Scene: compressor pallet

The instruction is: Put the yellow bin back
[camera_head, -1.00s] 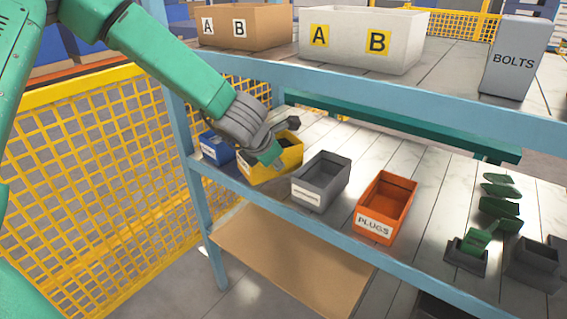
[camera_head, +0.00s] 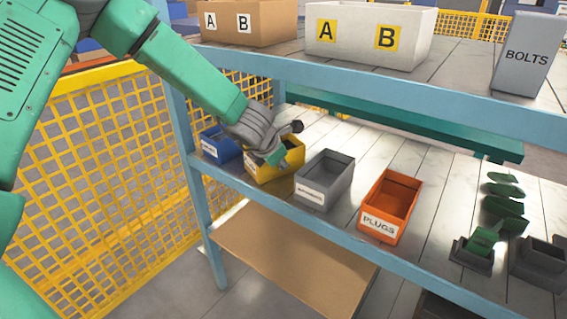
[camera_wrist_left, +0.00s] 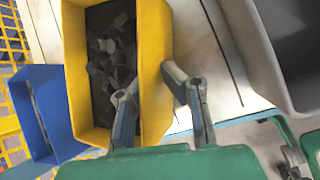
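The yellow bin (camera_head: 262,173) stands on the middle shelf (camera_head: 335,225), between a blue bin and a grey bin. In the left wrist view the yellow bin (camera_wrist_left: 152,60) holds several dark grey parts. My left gripper (camera_head: 272,152) is at the bin's right side, low over it. In the left wrist view the left gripper's fingers (camera_wrist_left: 158,90) are apart. One finger reaches over the bin's inside, and the other is by the outer right wall. A clear gap shows between them; whether either touches the wall is unclear. My right gripper is out of view.
The blue bin (camera_head: 222,150) is close on the left. The grey bin (camera_head: 324,183) and orange PLUGS bin (camera_head: 379,222) stand to the right. A yellow mesh fence (camera_head: 95,185) is at left.

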